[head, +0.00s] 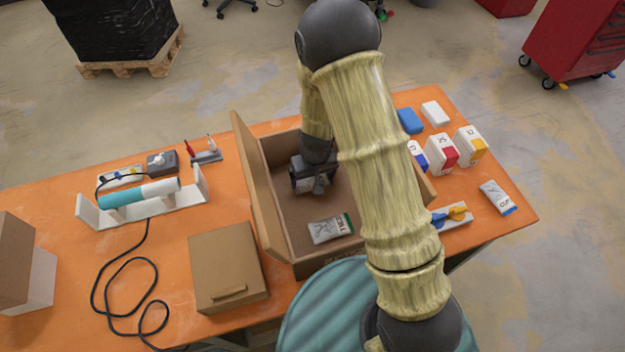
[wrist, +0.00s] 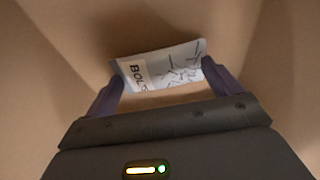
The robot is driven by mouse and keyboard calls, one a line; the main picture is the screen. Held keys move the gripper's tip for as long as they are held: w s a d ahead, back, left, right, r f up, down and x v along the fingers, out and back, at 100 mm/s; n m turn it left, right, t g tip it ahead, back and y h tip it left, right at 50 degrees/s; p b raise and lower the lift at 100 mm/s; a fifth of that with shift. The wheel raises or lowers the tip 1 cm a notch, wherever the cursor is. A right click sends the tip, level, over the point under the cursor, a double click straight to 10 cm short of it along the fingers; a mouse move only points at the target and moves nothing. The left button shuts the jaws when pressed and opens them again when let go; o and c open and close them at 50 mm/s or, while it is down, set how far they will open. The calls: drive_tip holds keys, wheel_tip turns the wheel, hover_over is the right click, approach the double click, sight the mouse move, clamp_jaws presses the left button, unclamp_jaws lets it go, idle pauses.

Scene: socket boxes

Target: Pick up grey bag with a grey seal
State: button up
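A grey bag (wrist: 165,66) with a white label reading "BOL…" and a pale grey upper edge lies at the box bottom in the wrist view. My gripper (wrist: 162,76) is open, with one finger at each end of this bag; I cannot tell whether they touch it. In the head view my gripper (head: 317,187) points down inside the open cardboard box (head: 287,222) and hides this bag. Another grey bag (head: 328,229) with a dark green edge lies in the same box, nearer the front.
The box walls and raised left flap (head: 256,185) stand close around my gripper. A closed cardboard box (head: 226,262) is to the left. A bag with a blue edge (head: 497,197) and several small boxes lie at right. A black cable (head: 127,287) lies at left.

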sight(313, 178)
wheel_tip(313, 178, up, 10)
idle(0.7)
drive_tip(key=shift+r+p, duration=0.1)
drive_tip(key=shift+p, duration=0.2)
